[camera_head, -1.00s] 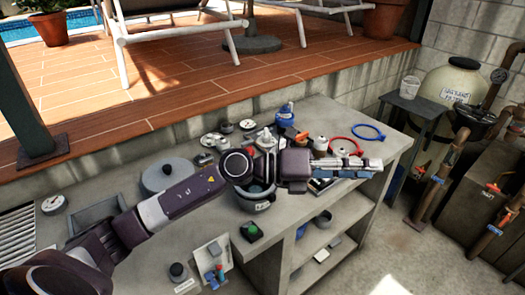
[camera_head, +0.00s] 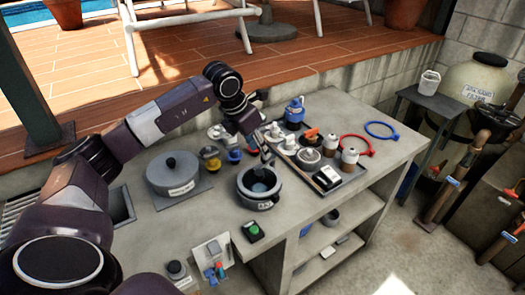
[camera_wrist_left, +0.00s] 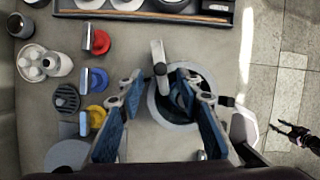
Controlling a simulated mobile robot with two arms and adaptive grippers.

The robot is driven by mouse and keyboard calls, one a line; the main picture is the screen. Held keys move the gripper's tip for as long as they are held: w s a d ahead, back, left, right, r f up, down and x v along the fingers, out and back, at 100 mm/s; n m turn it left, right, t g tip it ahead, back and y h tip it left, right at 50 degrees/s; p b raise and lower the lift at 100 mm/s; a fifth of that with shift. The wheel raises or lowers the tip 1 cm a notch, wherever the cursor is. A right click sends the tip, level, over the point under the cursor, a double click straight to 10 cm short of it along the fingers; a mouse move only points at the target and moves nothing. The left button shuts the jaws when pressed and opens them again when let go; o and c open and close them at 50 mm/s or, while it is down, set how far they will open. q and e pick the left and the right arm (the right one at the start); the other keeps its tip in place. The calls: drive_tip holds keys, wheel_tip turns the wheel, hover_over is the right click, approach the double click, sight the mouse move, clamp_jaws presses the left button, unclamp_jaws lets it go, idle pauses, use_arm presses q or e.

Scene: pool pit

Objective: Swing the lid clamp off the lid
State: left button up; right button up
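The round grey pot-like housing (camera_head: 275,199) with a dark rim and a label stands on the counter; its round lid area (camera_head: 258,180) faces up. In the left wrist view the housing's ring (camera_wrist_left: 170,118) lies between and below my fingers. A pale bar with a dark knob, which looks like the lid clamp (camera_wrist_left: 157,50), stands out past the ring's far edge. My left gripper (camera_head: 267,154) is over the housing's far side, open, with the bar's near end between its fingertips (camera_wrist_left: 160,82). Contact cannot be told. My right gripper (camera_wrist_left: 285,130) shows small over the floor, fingers apart.
A lidded grey pot (camera_head: 172,172) is at left. Yellow, blue and red knobbed parts (camera_wrist_left: 97,80) lie near the gripper. A green button (camera_head: 253,230) sits in front.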

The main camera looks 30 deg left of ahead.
use_arm(q)
drive_tip(key=shift+p+x, duration=0.35)
drive_tip(key=shift+x, duration=1.45)
drive_tip(key=shift+c, duration=0.2)
clamp_jaws()
